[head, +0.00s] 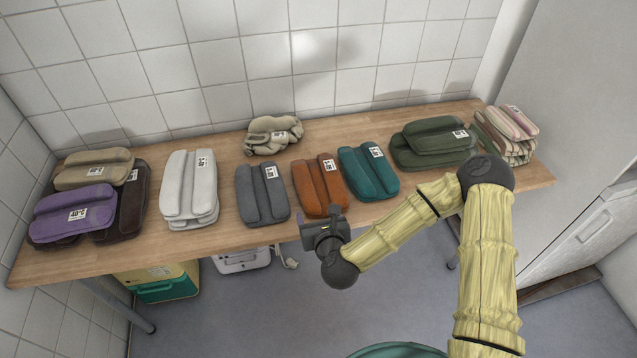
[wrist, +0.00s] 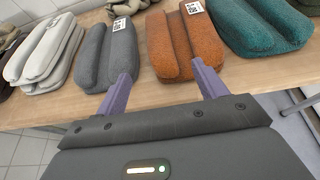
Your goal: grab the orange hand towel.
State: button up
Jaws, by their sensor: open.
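The orange hand towel (head: 318,187) lies folded on the wooden table between a grey towel and a teal towel, with a white label on its far part. In the wrist view the orange towel (wrist: 183,48) is straight ahead of my gripper (wrist: 163,85). The gripper's two purple fingers are spread apart and empty. Its fingertips are at the near side of the towel, the left one in front of the grey towel. I cannot tell whether they touch anything. In the head view my gripper (head: 325,228) is at the table's front edge, just in front of the orange towel.
The grey towel (head: 262,193) is close on the left and the teal towel (head: 368,173) close on the right. White, purple, beige, dark and green towels lie farther along the wooden table (head: 130,245). A tiled wall (head: 330,60) stands behind. Containers sit beneath the table.

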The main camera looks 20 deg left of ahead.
aim_at(310, 199)
jog(key=x, duration=0.6)
jog(key=shift+w+f, duration=0.1)
jog(key=x, duration=0.4)
jog(key=shift+w+a+f+p, duration=0.15)
jog(key=shift+w+f+p, duration=0.1)
jog(key=shift+p, duration=0.1)
jog(key=shift+w+a+f, duration=0.1)
jog(key=shift+a+f, duration=0.05)
jog(key=shift+a, duration=0.05)
jog(key=shift+c, duration=0.2)
